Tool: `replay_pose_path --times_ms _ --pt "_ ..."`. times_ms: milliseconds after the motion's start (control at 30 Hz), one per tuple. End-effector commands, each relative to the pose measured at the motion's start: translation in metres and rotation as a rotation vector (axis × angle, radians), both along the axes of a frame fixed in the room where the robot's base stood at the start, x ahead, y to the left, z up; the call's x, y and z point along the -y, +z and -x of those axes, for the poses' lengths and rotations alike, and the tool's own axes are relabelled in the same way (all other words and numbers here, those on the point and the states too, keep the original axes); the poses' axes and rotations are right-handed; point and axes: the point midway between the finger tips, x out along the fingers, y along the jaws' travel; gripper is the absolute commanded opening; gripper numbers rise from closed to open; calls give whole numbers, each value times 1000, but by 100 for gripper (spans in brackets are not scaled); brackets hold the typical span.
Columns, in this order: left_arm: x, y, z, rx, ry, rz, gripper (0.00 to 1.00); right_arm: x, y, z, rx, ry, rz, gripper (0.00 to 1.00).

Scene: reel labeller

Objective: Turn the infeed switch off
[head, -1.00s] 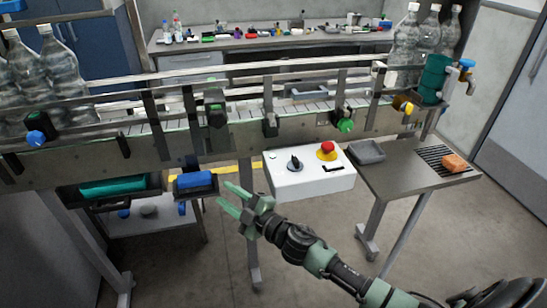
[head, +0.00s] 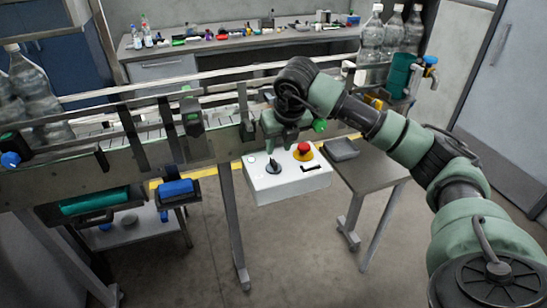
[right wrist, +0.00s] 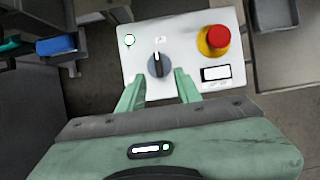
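The white control box (head: 290,180) is fixed at the front of the conveyor. On its top are a dark rotary switch (head: 273,167) and a red emergency button on a yellow ring (head: 303,151). In the right wrist view, the switch (right wrist: 159,65) has its light pointer line toward the far side of the panel. My right gripper (right wrist: 156,85) is open, its two green fingers apart on either side of the near part of the switch. In the head view my right gripper (head: 279,140) is above the box. It holds nothing. My left gripper does not show.
The conveyor (head: 215,142) with rails and posts runs behind the box. A side table (head: 375,175) with a grey tray (head: 341,149) stands at the right. Clear bottles (head: 372,38) stand at the back right.

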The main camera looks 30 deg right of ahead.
Motion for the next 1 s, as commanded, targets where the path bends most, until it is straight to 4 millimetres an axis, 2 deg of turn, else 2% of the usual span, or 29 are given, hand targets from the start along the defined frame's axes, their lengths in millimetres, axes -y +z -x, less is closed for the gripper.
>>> replay_pose_path --times_ms 433,600,833,867,967,1000 --pt "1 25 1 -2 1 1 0 4 -58 -23 -4 2 -4 34" --pt "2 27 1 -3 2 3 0 5 -69 -27 -2 3 -3 34" --pt "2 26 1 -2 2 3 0 5 -70 -28 -1 3 -3 34" --pt "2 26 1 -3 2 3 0 5 -70 -28 -1 3 -3 28" --pt "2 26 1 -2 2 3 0 5 -70 -28 -1 3 -3 0" --pt "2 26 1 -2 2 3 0 5 -70 -28 -1 3 -3 0"
